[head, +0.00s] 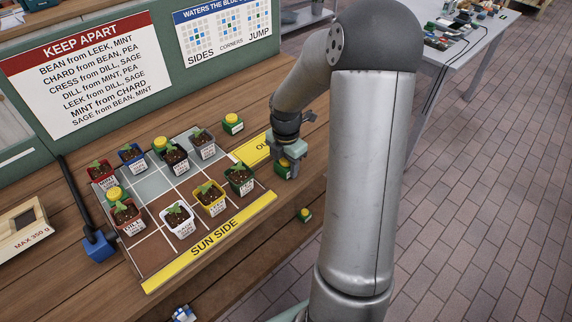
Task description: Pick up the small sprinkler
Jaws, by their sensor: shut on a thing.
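My gripper (288,158) points down over the right end of the wooden bench, just right of the yellow end strip of the planting board. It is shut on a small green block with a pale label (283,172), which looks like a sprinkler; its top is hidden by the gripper. I cannot tell whether it touches the bench. Two more yellow caps show among the pots (115,194) (160,143). Size labels are unreadable.
The gridded planting board (150,268) holds several labelled seedling pots. A blue-based post (98,246) and a scale marked MAX 350 g (22,228) stand at left. Signs (80,72) (222,32) rise behind. A grey table (470,50) stands at back right.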

